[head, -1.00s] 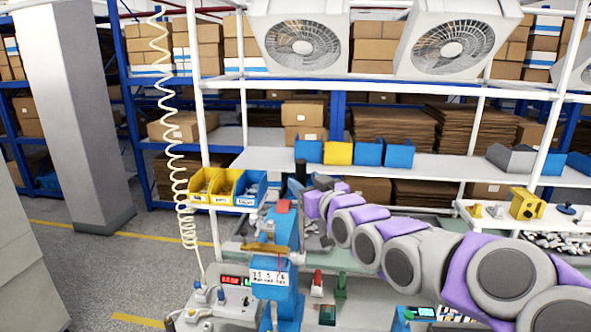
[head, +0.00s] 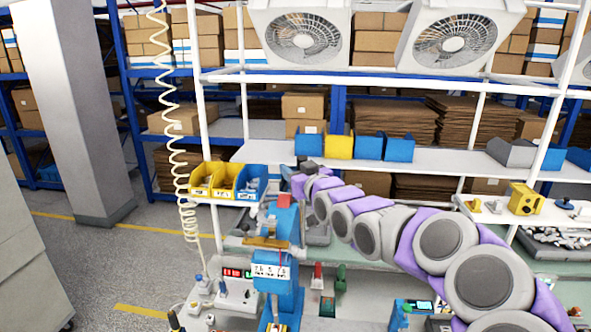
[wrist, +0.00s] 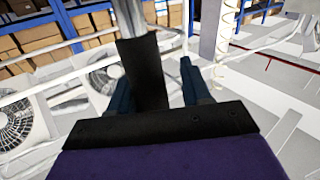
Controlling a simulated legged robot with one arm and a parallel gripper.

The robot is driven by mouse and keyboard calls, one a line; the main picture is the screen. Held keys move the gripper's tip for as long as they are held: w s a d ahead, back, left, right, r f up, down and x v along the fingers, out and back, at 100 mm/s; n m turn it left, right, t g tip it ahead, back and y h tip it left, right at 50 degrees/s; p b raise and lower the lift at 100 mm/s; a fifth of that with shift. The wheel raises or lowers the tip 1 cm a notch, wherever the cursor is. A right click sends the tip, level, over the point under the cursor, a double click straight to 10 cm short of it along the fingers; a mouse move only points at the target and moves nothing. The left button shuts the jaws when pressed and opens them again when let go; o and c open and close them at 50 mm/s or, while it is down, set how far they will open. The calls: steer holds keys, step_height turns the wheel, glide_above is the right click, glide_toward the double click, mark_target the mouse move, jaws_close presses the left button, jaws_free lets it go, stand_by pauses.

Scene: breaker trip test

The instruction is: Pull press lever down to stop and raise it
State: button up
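The blue press (head: 284,268) stands on the bench left of centre, with a red part (head: 284,201) at its top and a white numbered label on its front. My gripper (head: 302,183) is just right of the press's top, small and partly hidden by my arm. In the wrist view, the lever's black grip (wrist: 146,75) on a grey rod stands between my two dark blue fingers (wrist: 157,88), close to the left one. A gap shows between the grip and the right finger. The lever's lower end and pivot are hidden.
Yellow and blue bins (head: 226,183) hang behind the press. A control box (head: 232,297) with a red display and a coiled cable (head: 176,140) is at its left. Red and green small fixtures (head: 317,275) stand at its right. A shelf (head: 430,165) runs behind.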

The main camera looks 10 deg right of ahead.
steer(key=shift+d, duration=0.4)
steer(key=c, duration=0.4)
steer(key=shift+a, duration=0.1)
jaws_close()
steer(key=shift+f, duration=0.1)
